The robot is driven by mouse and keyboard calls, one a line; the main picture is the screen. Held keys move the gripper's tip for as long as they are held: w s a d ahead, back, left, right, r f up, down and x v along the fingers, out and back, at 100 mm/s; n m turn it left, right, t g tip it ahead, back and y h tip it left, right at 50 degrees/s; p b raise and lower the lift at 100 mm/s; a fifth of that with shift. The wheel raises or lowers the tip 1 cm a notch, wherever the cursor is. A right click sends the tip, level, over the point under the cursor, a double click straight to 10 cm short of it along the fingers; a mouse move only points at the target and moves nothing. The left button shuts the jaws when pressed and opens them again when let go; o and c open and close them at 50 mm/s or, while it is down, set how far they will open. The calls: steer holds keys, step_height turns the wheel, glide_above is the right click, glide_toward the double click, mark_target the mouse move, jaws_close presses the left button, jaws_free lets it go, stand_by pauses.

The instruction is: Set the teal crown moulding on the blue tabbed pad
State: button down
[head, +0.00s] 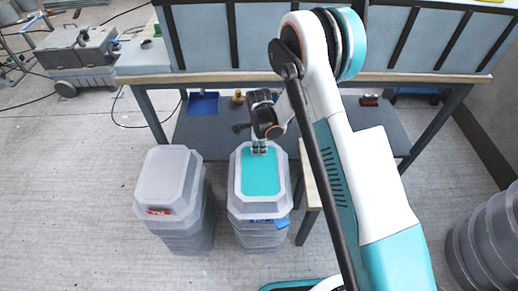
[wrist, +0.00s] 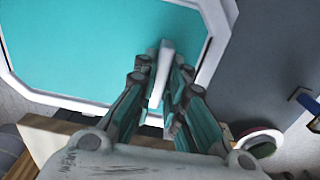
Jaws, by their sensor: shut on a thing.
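My gripper (head: 259,149) is at the moulding's back edge.
A grey mould stack (head: 168,180) with a red mark stands close on the left. A workbench (head: 200,78) spans the back, with a blue tray (head: 203,104) on its lower shelf. Ribbed grey drums (head: 490,240) stand at far right. The front-left floor is clear.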

steer(key=c, duration=1.7)
jaws_free()
steer(key=shift+o, duration=0.2)
step_height(320, 180, up, 12)
steer(key=p, duration=0.4)
steer(key=s+d+r+n+t, duration=0.1)
steer(key=s+d+r+n, duration=0.2)
steer(key=r, duration=0.5)
steer(key=s+d+r+n+t, duration=0.1)
steer(key=s+d+r+n, duration=0.15)
steer(key=r, duration=0.55)
steer(key=s+d+r+n+t, duration=0.1)
steer(key=s+d+r+n, duration=0.2)
steer(key=r, duration=0.4)
steer(key=s+d+r+n+t, duration=0.1)
steer(key=s+d+r+n, duration=0.1)
steer(key=s, duration=0.4)
steer(key=s+d+r+n+t, duration=0.2)
steer(key=s+d+r+n, duration=0.1)
steer(key=s, duration=0.4)
steer(key=s+d+r+n+t, duration=0.1)
steer(key=s+d+r+n, duration=0.1)
steer(key=s+n, duration=0.3)
steer(key=shift+s+d+r, duration=0.2)
steer(key=shift+s+d, duration=0.15)
steer(key=shift+s, duration=0.55)
